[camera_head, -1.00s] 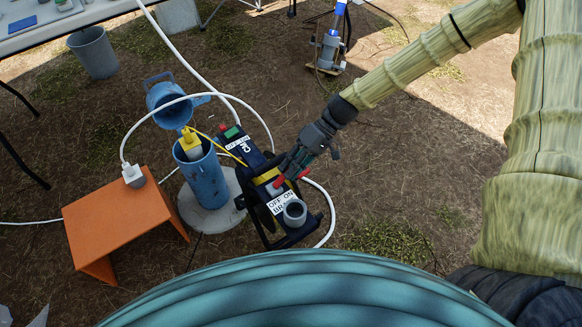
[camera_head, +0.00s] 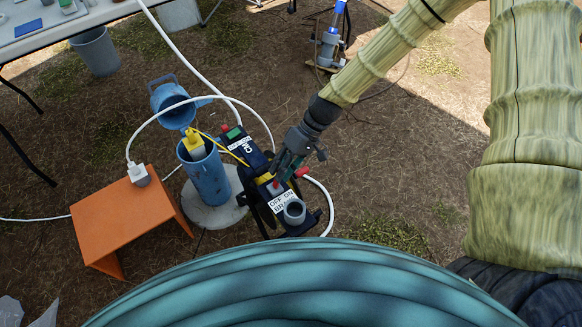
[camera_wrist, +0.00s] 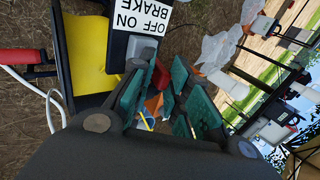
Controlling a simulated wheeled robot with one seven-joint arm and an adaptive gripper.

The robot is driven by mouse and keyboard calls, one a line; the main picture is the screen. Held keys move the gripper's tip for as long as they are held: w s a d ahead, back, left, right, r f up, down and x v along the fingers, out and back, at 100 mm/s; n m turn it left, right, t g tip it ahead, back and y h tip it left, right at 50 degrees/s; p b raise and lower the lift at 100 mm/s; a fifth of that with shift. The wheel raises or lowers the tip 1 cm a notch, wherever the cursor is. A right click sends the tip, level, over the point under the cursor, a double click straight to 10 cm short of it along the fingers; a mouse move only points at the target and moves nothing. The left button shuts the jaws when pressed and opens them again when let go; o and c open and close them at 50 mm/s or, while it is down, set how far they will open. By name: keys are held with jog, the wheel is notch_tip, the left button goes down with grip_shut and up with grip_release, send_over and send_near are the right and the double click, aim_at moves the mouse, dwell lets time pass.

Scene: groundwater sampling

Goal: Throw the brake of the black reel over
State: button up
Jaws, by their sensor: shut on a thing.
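The black reel (camera_head: 252,158) stands on the ground beside a blue standpipe, with a white label reading OFF ON BRAKE (camera_head: 283,201) on its near end. The label also shows upside down in the wrist view (camera_wrist: 145,16). A small red brake lever (camera_head: 275,187) sits by the label. My gripper (camera_head: 282,174) is at the lever from above. In the wrist view its teal finger pads (camera_wrist: 163,92) are on either side of a red piece (camera_wrist: 160,76), which looks like the lever. The fingers hide part of it. I cannot read the lever's exact setting.
The blue standpipe (camera_head: 208,182), with a yellow piece (camera_head: 195,145) in its top, stands left of the reel. An orange stool (camera_head: 128,215) bears a white plug. White hose loops around the reel. A red handle (camera_head: 302,172) sticks out right. Bare ground lies right.

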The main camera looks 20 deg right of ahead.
jog(key=shift+o, duration=0.3)
jog(key=shift+s+a+r+h+p, duration=0.3)
jog(key=shift+a+r+p, duration=0.1)
jog(key=shift+a+p, duration=0.35)
jog(key=shift+s+a+f+h+p, duration=0.1)
jog(key=shift+s+a+h+p, duration=0.15)
jog(key=shift+a+p, duration=0.2)
jog(key=o, duration=0.7)
jog(key=shift+w+d, duration=0.1)
jog(key=shift+w+d+r, duration=0.2)
jog(key=shift+d+r, duration=0.1)
jog(key=shift+r, duration=0.25)
jog(key=v, duration=1)
jog(key=shift+s+d+r, duration=0.15)
jog(key=shift+r, duration=0.2)
